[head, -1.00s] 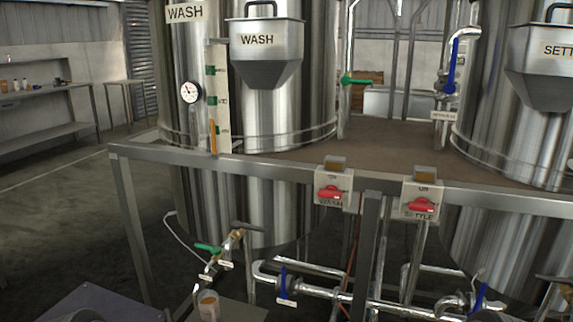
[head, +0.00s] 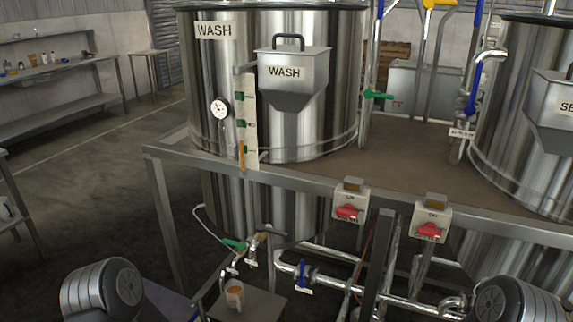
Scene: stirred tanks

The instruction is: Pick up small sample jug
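A small jug (head: 234,295) with brownish-orange contents stands upright on a small low stand (head: 262,304) at the bottom centre-left of the head view. It is below the wash tank's sample tap (head: 254,243). Parts of my arms show at the bottom left and bottom right corners. Neither gripper's fingers are in view, and nothing of mine touches the jug.
The steel wash tank (head: 215,90) stands on a metal-framed platform (head: 325,182). Red switches on boxes (head: 348,212) hang on its front rail. Pipes with a blue-handled valve (head: 302,277) run right of the jug. A shelf bench (head: 75,98) stands far left, with open floor before it.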

